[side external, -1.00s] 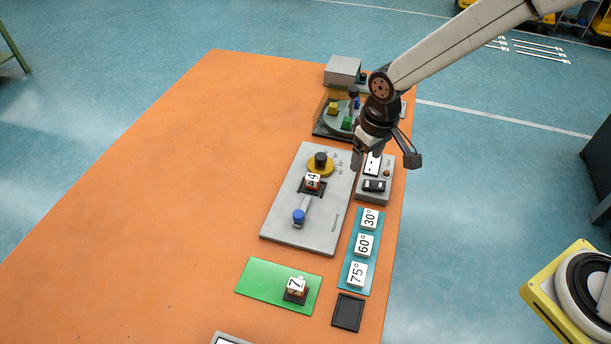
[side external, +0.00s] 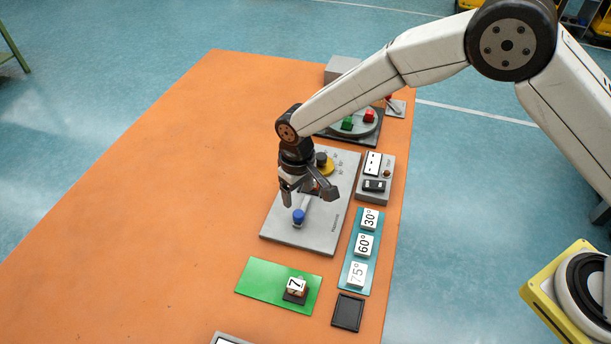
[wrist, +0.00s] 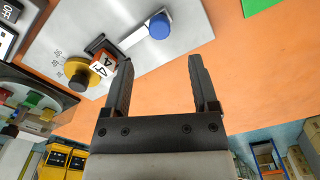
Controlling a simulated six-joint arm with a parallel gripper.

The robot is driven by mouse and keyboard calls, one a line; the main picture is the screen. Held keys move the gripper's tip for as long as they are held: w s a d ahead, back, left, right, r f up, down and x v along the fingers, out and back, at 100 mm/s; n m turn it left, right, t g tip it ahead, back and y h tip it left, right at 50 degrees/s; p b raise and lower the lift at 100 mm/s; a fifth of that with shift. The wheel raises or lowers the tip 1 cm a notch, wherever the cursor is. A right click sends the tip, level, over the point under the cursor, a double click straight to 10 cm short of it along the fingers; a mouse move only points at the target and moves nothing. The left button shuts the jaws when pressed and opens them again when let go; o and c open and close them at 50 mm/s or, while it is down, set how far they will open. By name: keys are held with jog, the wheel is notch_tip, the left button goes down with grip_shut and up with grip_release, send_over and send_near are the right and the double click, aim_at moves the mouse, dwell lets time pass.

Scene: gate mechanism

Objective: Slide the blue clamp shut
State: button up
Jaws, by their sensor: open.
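The blue clamp knob (side external: 298,216) sits at the lower end of a slot in the grey plate (side external: 325,230). In the wrist view the blue knob (wrist: 159,26) is at the end of the light slide bar, away from the block marked 4 (wrist: 103,64). That block sits in a dark holder beside the yellow dial (wrist: 80,74) with its black knob. My gripper (side external: 308,203) is above the plate, close to the blue knob in the side view. Its fingers (wrist: 155,75) are open and empty.
A green mat (side external: 255,285) with a block marked 7 (side external: 296,286) lies in front. A teal strip with angle tiles (side external: 364,244), a black tray (side external: 348,312) and a switch box (side external: 376,180) are on the right. A turntable (side external: 355,124) stands behind. The orange table is clear on the left.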

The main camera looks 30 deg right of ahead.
aim_at(299, 213)
jog(key=shift+f, duration=3.85)
grip_shut()
